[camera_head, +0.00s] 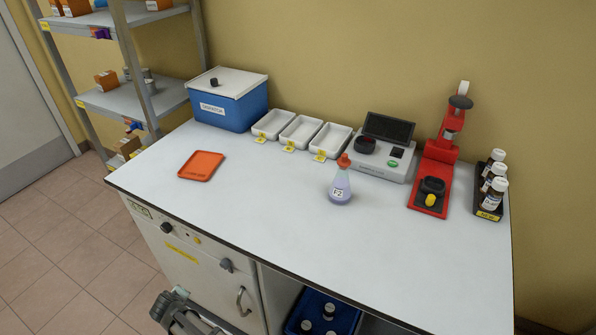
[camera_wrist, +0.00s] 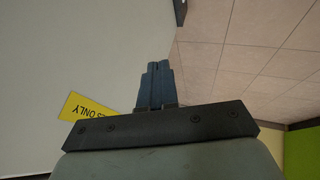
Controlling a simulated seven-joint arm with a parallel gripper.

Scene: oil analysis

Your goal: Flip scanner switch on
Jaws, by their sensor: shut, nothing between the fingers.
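My gripper (camera_head: 166,304) is at the lower left of the head view, in front of the cabinet and far from this device. In the wrist view, the two dark fingers (camera_wrist: 154,82) are together with nothing between them. They point along a pale surface with a yellow label (camera_wrist: 90,107).
The cabinet front has a black knob (camera_head: 166,227), a grey knob (camera_head: 226,264) and a handle (camera_head: 241,301). On the worktop (camera_head: 270,205) are a flask (camera_head: 340,188), white trays (camera_head: 300,131), a blue box (camera_head: 228,105), an orange tray (camera_head: 201,166), a red stand (camera_head: 436,168) and bottles (camera_head: 494,193).

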